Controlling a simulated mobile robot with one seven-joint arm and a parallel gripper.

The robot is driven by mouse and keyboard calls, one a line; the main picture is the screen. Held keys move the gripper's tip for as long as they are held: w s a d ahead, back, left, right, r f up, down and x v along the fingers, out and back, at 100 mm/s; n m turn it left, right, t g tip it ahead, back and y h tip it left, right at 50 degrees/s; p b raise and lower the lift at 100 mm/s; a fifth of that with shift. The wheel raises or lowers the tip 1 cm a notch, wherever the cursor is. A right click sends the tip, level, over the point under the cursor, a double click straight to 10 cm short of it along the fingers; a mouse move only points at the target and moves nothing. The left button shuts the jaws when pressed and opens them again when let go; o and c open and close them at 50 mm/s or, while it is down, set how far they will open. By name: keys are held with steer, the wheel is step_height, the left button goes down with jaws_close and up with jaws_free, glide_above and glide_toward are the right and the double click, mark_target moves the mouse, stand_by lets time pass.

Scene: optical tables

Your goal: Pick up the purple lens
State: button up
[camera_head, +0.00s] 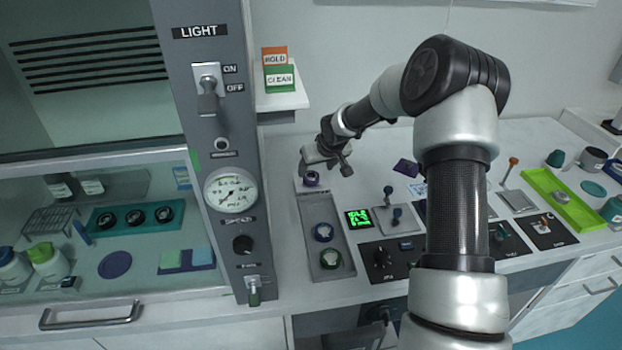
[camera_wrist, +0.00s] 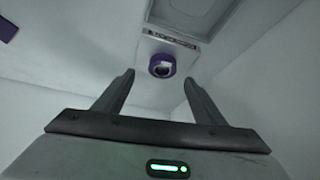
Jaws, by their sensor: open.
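The purple lens (camera_head: 311,179) is a small ring-shaped piece with a dark centre. It sits on a pale labelled pad at the far end of the grey tray. In the wrist view the purple lens (camera_wrist: 162,66) shows just beyond the fingertips, centred between them in the picture. My gripper (camera_head: 325,168) is above and close to the lens at the back of the table. My gripper (camera_wrist: 160,78) is open, with nothing between its fingers. I cannot tell the exact height left between the fingertips and the lens.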

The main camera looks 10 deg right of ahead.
mark_target(311, 175)
steer(key=x, duration=0.5)
steer(key=shift+a+f, duration=0.15)
steer(key=shift+a, duration=0.1)
steer(key=c, duration=1.2)
steer(key=shift+o, duration=0.2)
